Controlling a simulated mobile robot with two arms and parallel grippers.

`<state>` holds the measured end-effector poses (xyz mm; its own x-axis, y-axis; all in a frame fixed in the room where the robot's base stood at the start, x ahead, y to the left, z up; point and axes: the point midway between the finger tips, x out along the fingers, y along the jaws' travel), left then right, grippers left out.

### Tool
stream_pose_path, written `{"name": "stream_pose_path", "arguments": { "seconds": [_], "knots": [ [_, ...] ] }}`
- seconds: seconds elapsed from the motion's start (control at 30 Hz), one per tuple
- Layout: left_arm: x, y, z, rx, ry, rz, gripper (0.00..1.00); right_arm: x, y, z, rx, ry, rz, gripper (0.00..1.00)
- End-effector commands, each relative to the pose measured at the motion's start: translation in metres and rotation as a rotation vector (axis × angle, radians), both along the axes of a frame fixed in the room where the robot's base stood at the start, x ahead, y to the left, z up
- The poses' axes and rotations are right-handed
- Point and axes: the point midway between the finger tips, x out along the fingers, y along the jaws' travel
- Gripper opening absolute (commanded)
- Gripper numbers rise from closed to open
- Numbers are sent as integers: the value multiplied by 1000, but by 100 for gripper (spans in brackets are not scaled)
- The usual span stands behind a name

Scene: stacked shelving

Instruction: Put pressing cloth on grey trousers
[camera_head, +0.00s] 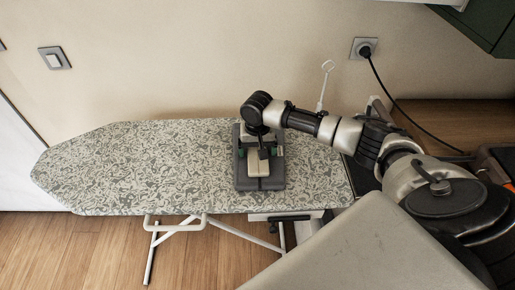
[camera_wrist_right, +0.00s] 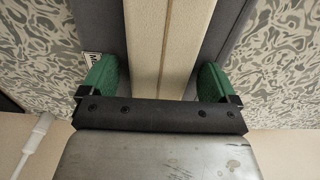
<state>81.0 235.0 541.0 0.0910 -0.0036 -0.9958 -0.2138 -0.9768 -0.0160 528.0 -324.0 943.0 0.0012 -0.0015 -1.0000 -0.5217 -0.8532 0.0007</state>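The grey trousers (camera_head: 271,184) lie folded on the patterned ironing board (camera_head: 130,165), near its right end. The pressing cloth (camera_head: 258,170), a beige folded strip, lies along the middle of the trousers, with grey showing on both sides. My right gripper (camera_head: 261,152) is over the cloth and trousers, pointing down. In the right wrist view its green fingers (camera_wrist_right: 155,82) are apart, one on each side of the cloth (camera_wrist_right: 150,45), with a visible gap to it. The trousers (camera_wrist_right: 222,35) show beyond the fingers. My arm hides part of the cloth in the head view. My left gripper is out of view.
A white upright rod (camera_head: 324,85) stands behind the board's right part. A black cord (camera_head: 385,95) hangs from a wall socket (camera_head: 364,48). A dark green cabinet (camera_head: 485,25) is at the upper right. The board's left part is bare.

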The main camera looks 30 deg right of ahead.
Motion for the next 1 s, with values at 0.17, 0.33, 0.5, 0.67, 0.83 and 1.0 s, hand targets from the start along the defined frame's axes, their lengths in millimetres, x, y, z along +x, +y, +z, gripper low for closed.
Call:
{"name": "stream_pose_path", "arguments": {
  "seconds": [0.17,0.33,0.5,0.67,0.83,1.0],
  "knots": [
    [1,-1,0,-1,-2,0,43,0,0,1,-1,-1,0,90],
    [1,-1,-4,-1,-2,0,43,1,0,15,1,-3,-1,90],
    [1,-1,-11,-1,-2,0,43,1,0,50,1,-6,1,90],
    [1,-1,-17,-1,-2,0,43,1,0,84,0,-5,0,90],
    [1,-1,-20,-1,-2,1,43,1,0,111,2,-3,0,90],
    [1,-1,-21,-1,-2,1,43,0,0,122,1,-1,-1,90]
  ]
}}
